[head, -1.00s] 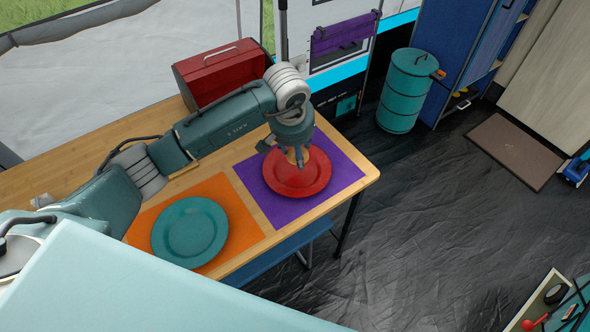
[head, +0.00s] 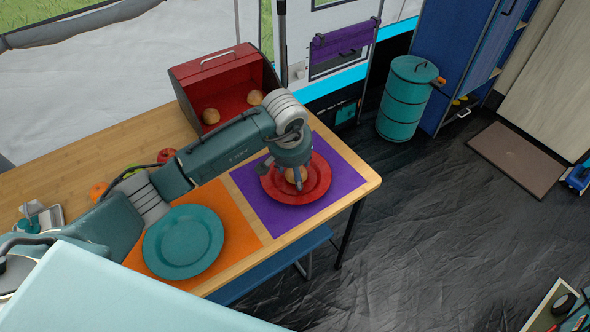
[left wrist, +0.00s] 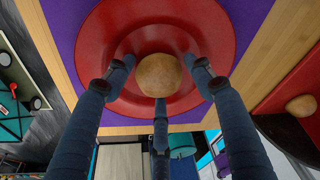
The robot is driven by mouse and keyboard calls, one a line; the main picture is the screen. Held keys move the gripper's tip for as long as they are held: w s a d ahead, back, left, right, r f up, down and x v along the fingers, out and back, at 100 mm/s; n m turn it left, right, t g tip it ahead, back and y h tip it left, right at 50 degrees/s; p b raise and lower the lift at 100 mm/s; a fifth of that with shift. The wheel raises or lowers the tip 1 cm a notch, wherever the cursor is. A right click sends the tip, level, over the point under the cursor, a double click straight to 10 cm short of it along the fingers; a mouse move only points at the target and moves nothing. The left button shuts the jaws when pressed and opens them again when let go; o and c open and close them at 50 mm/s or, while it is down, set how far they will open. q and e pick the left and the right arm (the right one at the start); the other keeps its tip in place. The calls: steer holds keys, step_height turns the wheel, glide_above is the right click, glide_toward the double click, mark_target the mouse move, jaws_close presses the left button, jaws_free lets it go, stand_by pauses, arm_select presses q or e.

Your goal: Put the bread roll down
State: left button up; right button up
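The bread roll (head: 296,173) is round and tan. It sits on the middle of the red plate (head: 318,190). In the left wrist view, the roll (left wrist: 158,75) lies between the dark fingers of my left gripper (left wrist: 160,78), over the red plate (left wrist: 205,30). Visible gaps separate the fingertips from the roll, so this gripper looks open. In the head view, my left gripper (head: 294,178) points down over the plate and partly hides the roll. My right gripper is not in view.
A purple mat (head: 345,175) lies under the red plate. A teal plate (head: 183,242) lies on an orange mat (head: 240,235) to the left. A red box (head: 222,72) holding rolls stands behind. Fruit lies near my left arm. The table's right edge is close to the purple mat.

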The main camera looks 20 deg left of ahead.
arm_select(q)
steer(key=shift+o, duration=0.2)
steer(key=shift+r, duration=0.1)
steer(key=shift+r+p, duration=0.3)
steer(key=shift+p, duration=0.1)
steer(key=p+v, duration=0.7)
steer(key=v, duration=0.4)
steer(key=shift+r, duration=0.35)
steer(key=shift+s, duration=0.1)
steer(key=shift+f, duration=0.1)
